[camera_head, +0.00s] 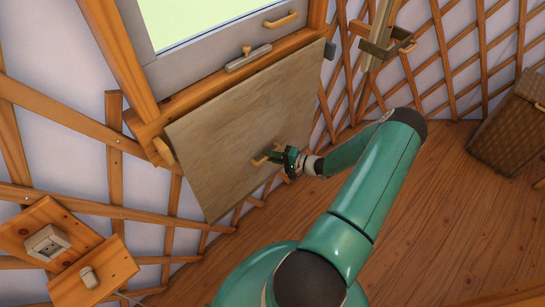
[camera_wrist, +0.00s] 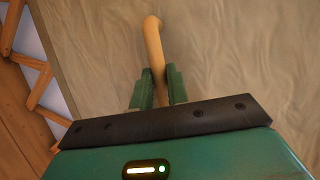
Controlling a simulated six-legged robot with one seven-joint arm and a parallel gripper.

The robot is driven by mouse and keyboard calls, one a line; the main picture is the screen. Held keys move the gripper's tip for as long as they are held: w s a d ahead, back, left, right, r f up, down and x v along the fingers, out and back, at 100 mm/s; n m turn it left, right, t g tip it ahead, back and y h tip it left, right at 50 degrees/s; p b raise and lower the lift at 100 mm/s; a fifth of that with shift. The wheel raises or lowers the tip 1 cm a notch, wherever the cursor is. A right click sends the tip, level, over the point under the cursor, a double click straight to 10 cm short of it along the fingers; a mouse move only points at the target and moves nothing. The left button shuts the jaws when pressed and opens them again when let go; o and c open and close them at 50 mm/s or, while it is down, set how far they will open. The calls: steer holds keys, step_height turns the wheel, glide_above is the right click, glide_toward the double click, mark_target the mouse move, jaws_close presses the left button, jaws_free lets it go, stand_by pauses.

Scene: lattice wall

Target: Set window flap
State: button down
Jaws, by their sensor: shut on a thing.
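The window flap (camera_head: 235,130) is a flat wooden panel that hangs tilted below the window frame. Its wood surface also fills most of the wrist view (camera_wrist: 230,60). A light wooden handle (camera_head: 260,161) sticks out from the flap near its lower right part. My gripper (camera_head: 285,158) reaches this handle from the right. In the wrist view, the green fingers of my gripper (camera_wrist: 157,86) are shut on the handle (camera_wrist: 153,45), one on each side. The handle's lower end is hidden between the fingers.
The window (camera_head: 200,20) has a grey latch bar (camera_head: 248,57) and a wooden handle (camera_head: 280,20). A wooden bracket (camera_head: 385,45) hangs on the lattice wall at the upper right. Socket boards (camera_head: 75,250) are at lower left. A wicker chest (camera_head: 508,122) stands at right. The floor (camera_head: 440,210) between is clear.

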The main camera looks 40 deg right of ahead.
step_height(320, 180, up, 58)
steer(key=shift+r, duration=0.2)
steer(key=c, duration=1.4)
jaws_free()
steer(key=shift+o, duration=0.2)
steer(key=shift+f, duration=0.15)
steer(key=v, duration=1.3)
steer(key=shift+s, duration=0.35)
steer(key=shift+d, duration=0.15)
